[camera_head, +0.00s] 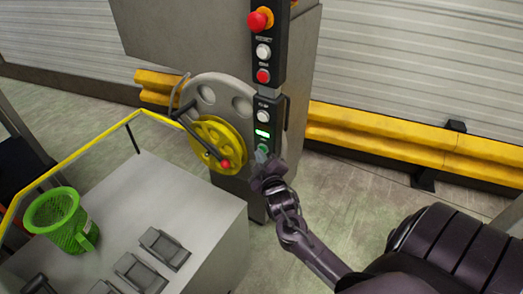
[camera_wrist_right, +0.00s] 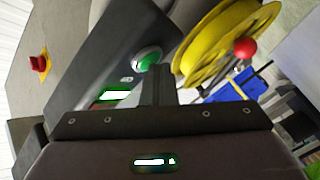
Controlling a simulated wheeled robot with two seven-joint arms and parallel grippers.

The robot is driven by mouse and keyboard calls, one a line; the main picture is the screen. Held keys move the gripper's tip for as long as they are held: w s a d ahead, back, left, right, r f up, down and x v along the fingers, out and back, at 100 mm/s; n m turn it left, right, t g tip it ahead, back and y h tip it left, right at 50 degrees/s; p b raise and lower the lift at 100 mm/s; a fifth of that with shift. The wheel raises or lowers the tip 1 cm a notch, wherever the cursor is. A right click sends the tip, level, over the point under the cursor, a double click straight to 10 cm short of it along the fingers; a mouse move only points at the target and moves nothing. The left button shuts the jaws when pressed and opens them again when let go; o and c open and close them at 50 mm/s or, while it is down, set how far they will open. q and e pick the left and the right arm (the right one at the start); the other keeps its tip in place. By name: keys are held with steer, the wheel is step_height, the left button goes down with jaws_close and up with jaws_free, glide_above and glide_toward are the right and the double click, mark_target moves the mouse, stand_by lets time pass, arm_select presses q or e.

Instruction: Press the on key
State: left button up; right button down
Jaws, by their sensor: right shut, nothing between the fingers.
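The dark control panel (camera_head: 268,110) stands upright on a grey post. Near its lower end are a green lit indicator (camera_head: 262,133) and a round green key (camera_head: 264,147) just below it. In the right wrist view the green key (camera_wrist_right: 149,58) has a pale rim, and the lit indicator (camera_wrist_right: 115,95) is to its lower left. My right gripper (camera_head: 261,157) is shut and empty, its tip right at the green key. In the right wrist view the closed fingers (camera_wrist_right: 159,78) end just beside the key; whether they touch it I cannot tell. My left gripper is not in view.
A yellow wheel (camera_head: 215,143) with a red knob is left of the panel. Higher up are a red mushroom button (camera_head: 260,20), white buttons and a red button. A grey console (camera_head: 200,215) with a green basket (camera_head: 60,220) stands at the lower left. A yellow barrier (camera_head: 400,142) runs behind.

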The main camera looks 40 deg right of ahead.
steer(key=shift+s+a+p, duration=0.35)
steer(key=shift+a+p, duration=0.05)
steer(key=shift+a, duration=0.3)
steer(key=a, duration=0.1)
steer(key=s+a+p, duration=0.1)
steer(key=a, duration=0.1)
steer(key=s+a+p, duration=0.1)
steer(key=shift+a, duration=0.35)
stand_by(0.8)
